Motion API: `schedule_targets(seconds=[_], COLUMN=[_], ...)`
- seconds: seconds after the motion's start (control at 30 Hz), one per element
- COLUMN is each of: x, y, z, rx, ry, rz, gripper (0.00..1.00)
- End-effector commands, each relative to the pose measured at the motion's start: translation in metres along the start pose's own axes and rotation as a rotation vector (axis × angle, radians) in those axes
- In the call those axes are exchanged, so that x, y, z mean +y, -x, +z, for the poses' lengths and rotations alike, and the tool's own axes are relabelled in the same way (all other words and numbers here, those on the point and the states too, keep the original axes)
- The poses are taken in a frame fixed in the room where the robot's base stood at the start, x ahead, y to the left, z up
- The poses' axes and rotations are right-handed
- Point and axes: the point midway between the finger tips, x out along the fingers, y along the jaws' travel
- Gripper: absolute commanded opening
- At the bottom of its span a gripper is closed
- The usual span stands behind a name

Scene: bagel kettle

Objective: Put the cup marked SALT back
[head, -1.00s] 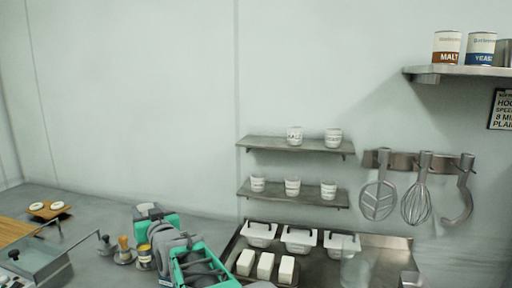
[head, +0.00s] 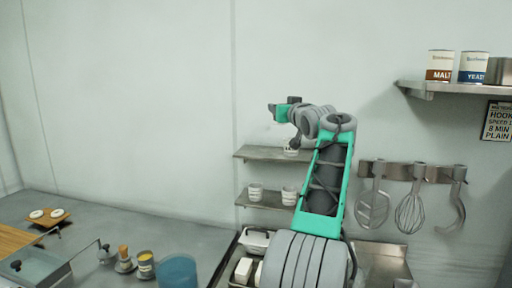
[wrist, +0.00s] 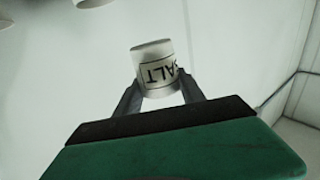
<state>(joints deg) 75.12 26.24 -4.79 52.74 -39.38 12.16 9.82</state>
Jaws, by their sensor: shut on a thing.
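The white cup marked SALT (wrist: 153,66) is between the two fingers of my gripper (wrist: 160,96) in the wrist view. Its lettering appears upside down there. In the head view my gripper (head: 284,111) is raised in front of the wall, above the left part of the upper shelf (head: 246,153). I cannot make out the held cup in the head view. Another white cup (head: 291,152) shows on the upper shelf, partly hidden below my wrist. The lower shelf (head: 246,203) carries white cups (head: 255,193); its right part is hidden by my arm.
Hanging whisk tools (head: 411,212) are right of my arm. A high shelf (head: 440,88) holds MALT and YEAST tins. A blue container (head: 178,271) and small jars stand on the counter at lower left. The wall left of the shelves is bare.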

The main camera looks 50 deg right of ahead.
Motion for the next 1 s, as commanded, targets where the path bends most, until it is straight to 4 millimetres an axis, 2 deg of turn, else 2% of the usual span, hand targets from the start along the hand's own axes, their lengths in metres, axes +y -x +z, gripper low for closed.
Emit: schedule_targets(seconds=[0.27,0.4,0.67,0.83,1.0], x=[-0.032,-0.04,-0.051,-0.049,-0.05], y=[-0.074,-0.098,-0.123,-0.12,-0.12], z=[0.032,0.066,0.099,0.124,0.128], rx=[-0.006,-0.007,-0.004,-0.003,-0.001], ry=[-0.004,-0.005,-0.003,-0.003,-0.002], rz=[-0.006,-0.003,-0.003,-0.001,-0.001], gripper=[0.07,0.07,0.07,0.07,0.07])
